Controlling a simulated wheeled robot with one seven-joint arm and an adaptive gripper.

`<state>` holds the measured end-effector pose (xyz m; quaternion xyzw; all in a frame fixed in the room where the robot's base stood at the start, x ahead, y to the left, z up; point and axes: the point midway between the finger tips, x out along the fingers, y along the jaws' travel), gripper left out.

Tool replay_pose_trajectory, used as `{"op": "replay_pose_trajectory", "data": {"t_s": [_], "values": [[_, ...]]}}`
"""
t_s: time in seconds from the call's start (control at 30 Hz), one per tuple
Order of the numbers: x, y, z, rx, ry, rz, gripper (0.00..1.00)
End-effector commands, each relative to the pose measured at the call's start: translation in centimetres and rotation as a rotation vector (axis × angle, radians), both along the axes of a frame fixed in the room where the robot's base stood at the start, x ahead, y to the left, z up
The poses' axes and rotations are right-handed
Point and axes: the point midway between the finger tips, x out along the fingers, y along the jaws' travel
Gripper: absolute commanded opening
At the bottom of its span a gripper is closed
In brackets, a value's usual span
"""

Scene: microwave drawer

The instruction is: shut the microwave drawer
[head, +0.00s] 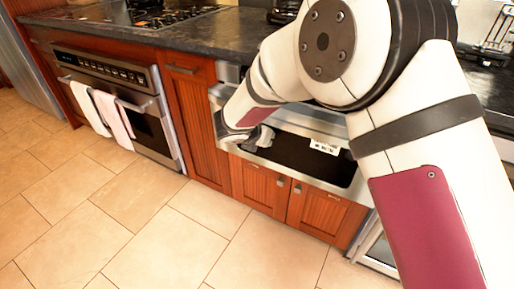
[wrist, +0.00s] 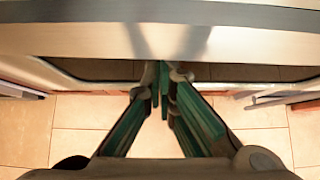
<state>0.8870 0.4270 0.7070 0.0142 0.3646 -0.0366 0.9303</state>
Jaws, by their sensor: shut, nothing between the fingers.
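The microwave drawer (head: 345,178) is a steel-framed unit with a dark front panel, set under the counter above two small wooden doors. My arm covers part of its upper side, and I cannot tell how far it stands out from the cabinet. My gripper (head: 262,137) is at the drawer's left part, in front of the dark panel, with its fingers together and empty. In the wrist view, the drawer's steel face (wrist: 70,40) spans the top, with a dark strip below it. The shut fingertips (wrist: 165,72) overlap that strip; contact is unclear.
A steel oven (head: 125,95) with two towels (head: 103,112) on its handle stands to the left. The dark countertop (head: 200,38) runs above, with a cooktop (head: 140,18) on it. The tiled floor (head: 130,215) in front is clear.

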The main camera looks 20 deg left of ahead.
Motion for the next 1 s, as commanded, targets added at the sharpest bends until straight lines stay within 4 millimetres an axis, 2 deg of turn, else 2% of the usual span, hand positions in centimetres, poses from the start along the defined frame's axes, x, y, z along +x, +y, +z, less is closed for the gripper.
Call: {"op": "replay_pose_trajectory", "data": {"t_s": [0.1,0.33,0.57,1.0], "values": [[2.2,-0.2,0.1,0.001,-0.001,-0.002,0.00],[4.6,-0.3,0.0,0.000,0.001,0.000,0.00],[5.3,-0.4,0.0,0.000,0.000,0.000,0.00],[5.5,-0.5,0.1,0.000,-0.005,-0.001,0.00]]}}
